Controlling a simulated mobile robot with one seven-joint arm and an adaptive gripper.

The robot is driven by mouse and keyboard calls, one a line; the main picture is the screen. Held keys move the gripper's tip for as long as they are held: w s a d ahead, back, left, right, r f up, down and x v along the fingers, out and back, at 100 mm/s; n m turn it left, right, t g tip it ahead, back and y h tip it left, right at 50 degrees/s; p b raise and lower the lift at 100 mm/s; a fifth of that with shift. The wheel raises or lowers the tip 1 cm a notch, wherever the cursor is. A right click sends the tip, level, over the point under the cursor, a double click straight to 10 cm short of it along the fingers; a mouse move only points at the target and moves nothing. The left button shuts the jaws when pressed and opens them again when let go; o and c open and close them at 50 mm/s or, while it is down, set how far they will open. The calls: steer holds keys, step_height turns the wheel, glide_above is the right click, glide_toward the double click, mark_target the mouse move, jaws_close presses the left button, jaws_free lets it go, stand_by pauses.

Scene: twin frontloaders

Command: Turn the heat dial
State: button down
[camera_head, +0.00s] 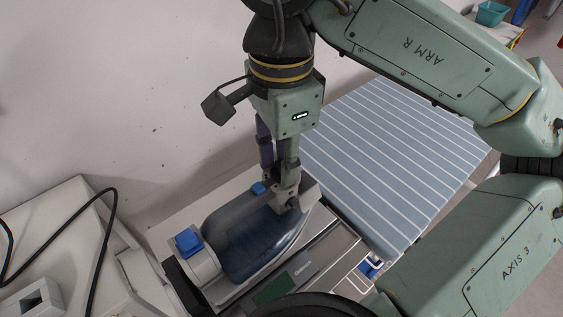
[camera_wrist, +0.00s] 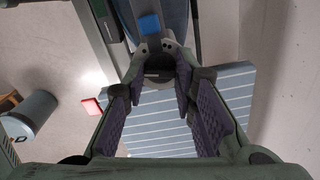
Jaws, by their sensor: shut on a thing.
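A grey and dark-blue appliance body (camera_head: 250,240) rests on a pale stand, with a blue button or knob (camera_head: 188,240) at its left end. My gripper (camera_head: 287,200) points down at its right end and hides much of that part. In the wrist view, my gripper (camera_wrist: 159,76) has its two purple-padded fingers converging on a small grey rounded part with a dark slot, which appears to be the heat dial (camera_wrist: 158,73). The fingertips are shut on it. Its markings cannot be read. A small blue part (camera_wrist: 150,25) shows just beyond the fingers.
A blue striped board (camera_head: 385,160) stands to the right of the appliance. A green panel (camera_head: 272,289) lies in front of it. A white machine with a black cable (camera_head: 108,220) stands at left. The wall (camera_head: 120,90) is close behind. A grey bin (camera_wrist: 32,113) stands on the floor.

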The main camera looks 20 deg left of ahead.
steer(key=m+b, duration=0.2)
steer(key=m, duration=0.1)
steer(key=shift+f+m, duration=0.15)
steer(key=shift+m, duration=0.25)
steer(key=m+b, duration=0.1)
steer(key=m, duration=0.3)
steer(key=shift+b, duration=0.4)
steer(key=m+b, duration=0.1)
steer(key=m, duration=0.7)
steer(key=shift+m+b, duration=0.3)
steer(key=shift+b, duration=0.05)
steer(key=m, duration=0.3)
steer(key=shift+m, duration=0.3)
steer(key=m, duration=0.2)
steer(key=m+p, duration=0.1)
steer(key=m, duration=0.1)
steer(key=shift+r+m, duration=0.2)
steer(key=shift+m, duration=0.1)
steer(key=m, duration=0.4)
steer(key=shift+p, duration=0.3)
steer(key=m, duration=0.4)
steer(key=shift+m, duration=0.4)
